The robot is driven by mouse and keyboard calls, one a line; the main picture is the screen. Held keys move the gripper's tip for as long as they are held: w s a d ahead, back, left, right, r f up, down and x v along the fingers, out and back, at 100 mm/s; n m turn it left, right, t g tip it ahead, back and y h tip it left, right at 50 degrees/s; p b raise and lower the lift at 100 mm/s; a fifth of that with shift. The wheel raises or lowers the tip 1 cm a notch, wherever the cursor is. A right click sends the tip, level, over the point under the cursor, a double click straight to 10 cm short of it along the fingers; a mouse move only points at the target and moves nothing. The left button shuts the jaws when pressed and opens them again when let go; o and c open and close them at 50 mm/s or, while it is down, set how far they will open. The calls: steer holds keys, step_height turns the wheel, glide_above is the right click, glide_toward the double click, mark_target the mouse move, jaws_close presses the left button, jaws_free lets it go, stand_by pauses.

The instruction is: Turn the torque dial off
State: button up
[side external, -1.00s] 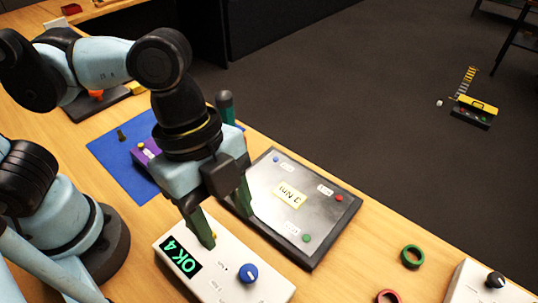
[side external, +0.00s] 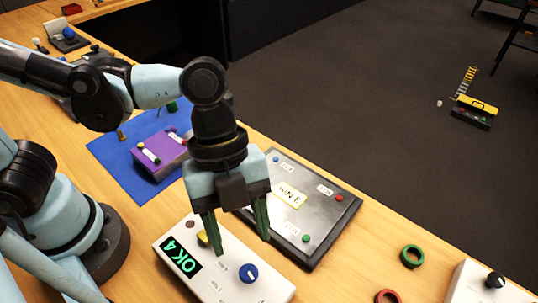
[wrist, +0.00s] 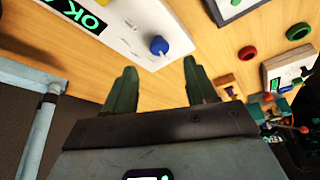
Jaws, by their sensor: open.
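A white panel (side external: 225,286) with a green "OK 4" display (side external: 181,261) sits at the table front. A blue dial (side external: 248,273) with a pale pointer line stands on it. The dial also shows in the wrist view (wrist: 158,45), beyond the fingertips. A yellow part (side external: 203,237) is partly behind my left finger. A second white box (side external: 470,287) at lower right carries a black dial (side external: 495,281). The labels are too small to tell which dial is torque. My gripper (side external: 242,241) is open and empty above the first panel's back edge, pointing down, apart from the blue dial.
A dark board (side external: 325,225) with coloured buttons and a yellow label lies just behind my gripper. A purple box (side external: 158,158) sits on a blue mat (side external: 113,158). A green ring (side external: 412,256) and a red ring (side external: 387,297) lie right of the panel.

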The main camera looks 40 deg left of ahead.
mark_target(248, 271)
steer(key=shift+x, duration=3.1)
steer(key=c, duration=1)
steer(key=shift+n+t, duration=0.3)
steer(key=shift+n, duration=0.5)
steer(key=shift+c, duration=0.2)
steer(key=o, duration=1)
steer(key=shift+o, duration=0.2)
steer(key=v, duration=1.2)
steer(key=shift+a, duration=0.15)
